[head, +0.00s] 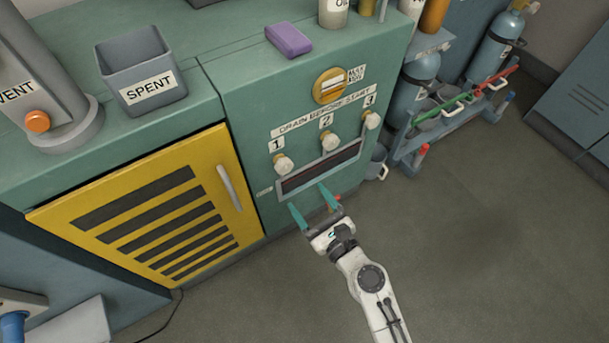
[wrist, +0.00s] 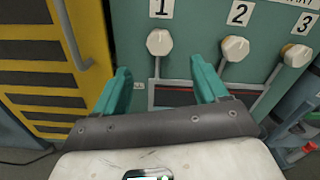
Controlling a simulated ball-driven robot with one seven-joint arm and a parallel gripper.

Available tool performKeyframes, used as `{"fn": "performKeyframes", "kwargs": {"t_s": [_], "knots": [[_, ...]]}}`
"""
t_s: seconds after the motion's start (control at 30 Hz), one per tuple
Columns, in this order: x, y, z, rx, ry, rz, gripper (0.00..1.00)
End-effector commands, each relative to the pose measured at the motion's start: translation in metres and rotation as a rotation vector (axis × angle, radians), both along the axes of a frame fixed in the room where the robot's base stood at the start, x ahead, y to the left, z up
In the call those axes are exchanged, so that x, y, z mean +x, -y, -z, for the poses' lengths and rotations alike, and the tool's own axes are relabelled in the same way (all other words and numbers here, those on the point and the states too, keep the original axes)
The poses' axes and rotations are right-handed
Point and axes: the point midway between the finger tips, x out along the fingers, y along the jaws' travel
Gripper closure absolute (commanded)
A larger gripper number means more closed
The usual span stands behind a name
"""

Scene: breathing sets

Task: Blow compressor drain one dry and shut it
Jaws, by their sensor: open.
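Drain knob one (head: 283,164) is a cream knob under the label "1" on the green compressor front (head: 245,110). It also shows in the wrist view (wrist: 159,42), ahead of my fingers and roughly between them. Drain knobs two (head: 329,142) and three (head: 371,120) sit to its right. A dark slot in a grey frame (head: 318,168) lies below the knobs. My gripper (head: 311,202) is open and empty, with its teal fingers in front of and below knob one, apart from it. Whether knob one is open cannot be told.
A yellow slatted door (head: 150,215) with a grey handle (head: 230,188) is to the left. A "SPENT" bin (head: 142,72) and a purple block (head: 288,40) stand on top. Gas cylinders (head: 415,80) and a rack are to the right. The floor (head: 470,250) at right is clear.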

Motion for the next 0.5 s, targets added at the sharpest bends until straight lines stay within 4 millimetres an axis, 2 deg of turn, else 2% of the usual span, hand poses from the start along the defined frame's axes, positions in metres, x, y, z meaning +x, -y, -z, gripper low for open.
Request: {"fn": "performKeyframes", "kwargs": {"t_s": [0.5], "knots": [[0.070, -0.048, -0.001, -0.004, 0.004, -0.003, 0.27]]}}
